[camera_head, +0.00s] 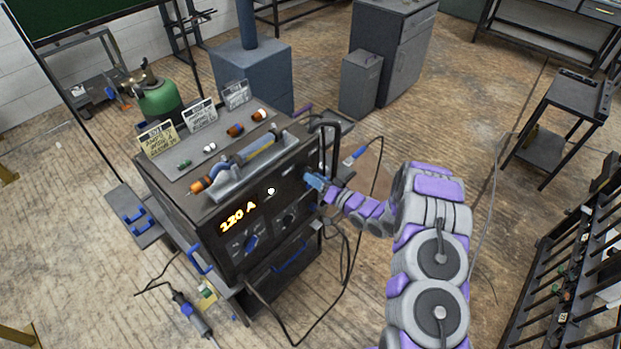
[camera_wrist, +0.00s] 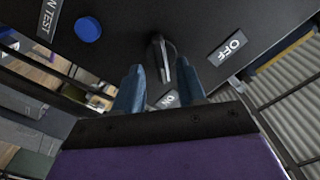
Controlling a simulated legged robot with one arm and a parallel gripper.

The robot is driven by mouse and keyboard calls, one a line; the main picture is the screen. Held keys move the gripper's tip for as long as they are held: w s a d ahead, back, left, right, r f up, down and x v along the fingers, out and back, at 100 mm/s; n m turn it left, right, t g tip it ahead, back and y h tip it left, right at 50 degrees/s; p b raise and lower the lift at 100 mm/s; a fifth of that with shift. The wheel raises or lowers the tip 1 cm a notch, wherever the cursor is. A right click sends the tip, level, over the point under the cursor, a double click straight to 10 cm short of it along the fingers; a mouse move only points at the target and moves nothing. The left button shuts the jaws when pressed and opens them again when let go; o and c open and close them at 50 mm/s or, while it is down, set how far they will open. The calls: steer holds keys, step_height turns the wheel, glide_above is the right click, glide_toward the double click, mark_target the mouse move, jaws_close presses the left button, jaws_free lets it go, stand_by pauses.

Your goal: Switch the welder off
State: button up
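My gripper (camera_head: 314,182) is at the upper right part of that panel. In the wrist view, a dark switch lever (camera_wrist: 160,57) stands out from the panel between the two blue fingertips of my gripper (camera_wrist: 160,80). The fingers are apart, one on each side of the lever; firm contact is not visible. An "OFF" label (camera_wrist: 232,46) is to the right of the lever, and an "ON" label (camera_wrist: 167,99) shows below it, between the fingers.
A blue round button (camera_wrist: 88,29) is on the panel left of the lever. Cables (camera_head: 347,255) hang by the welder's right side. A grey cabinet (camera_head: 401,55) stands behind, and a dark rack (camera_head: 570,265) is at the right. Wooden floor is open between.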

steer(key=shift+x, duration=1.15)
steer(key=shift+s+d, duration=0.15)
steer(key=shift+d, duration=0.05)
steer(key=c, duration=0.6)
jaws_close()
